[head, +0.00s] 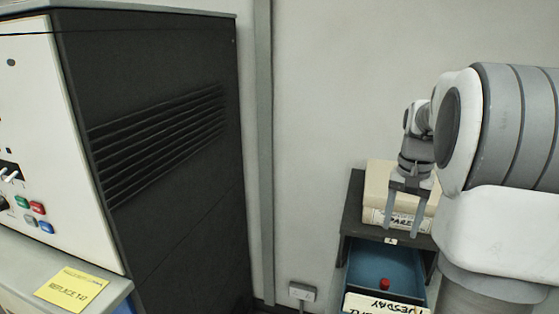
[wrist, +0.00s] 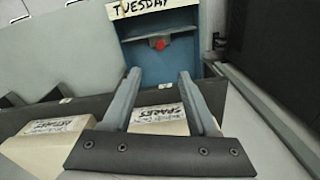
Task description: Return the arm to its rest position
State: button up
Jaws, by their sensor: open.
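My gripper (head: 402,227) is open and empty, with its fingers pointing down. In the head view it hangs in front of a cream box with a handwritten label (head: 377,218) on top of a dark cabinet. My arm reaches in from the right. In the wrist view both fingers of my gripper (wrist: 163,75) are spread apart with nothing between them. Beyond the fingertips is an open blue drawer (wrist: 140,60) labelled TUESDAY, with a small red object (wrist: 160,44) in it.
The dark cabinet (head: 352,215) stands against the wall, its open drawer (head: 365,262) below my gripper. A second labelled box (wrist: 50,145) lies beside the SPARES box (wrist: 160,120). A large black-sided machine (head: 170,170) fills the left, near a yellow note (head: 71,289).

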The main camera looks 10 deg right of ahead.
jog(key=s+a+r+n+t, duration=0.2)
jog(key=s+a+r, duration=0.1)
jog(key=a, duration=0.4)
jog(key=s+a+r+n+t, duration=0.15)
jog(key=s+a, duration=0.25)
jog(key=a, duration=0.4)
jog(key=s+a+f+n+t, duration=0.1)
jog(key=s+a+n+t, duration=0.1)
jog(key=s+a+n, duration=0.3)
jog(key=shift+s+a+f, duration=0.15)
jog(key=shift+s+a, duration=1.75)
jog(key=shift+a, duration=0.25)
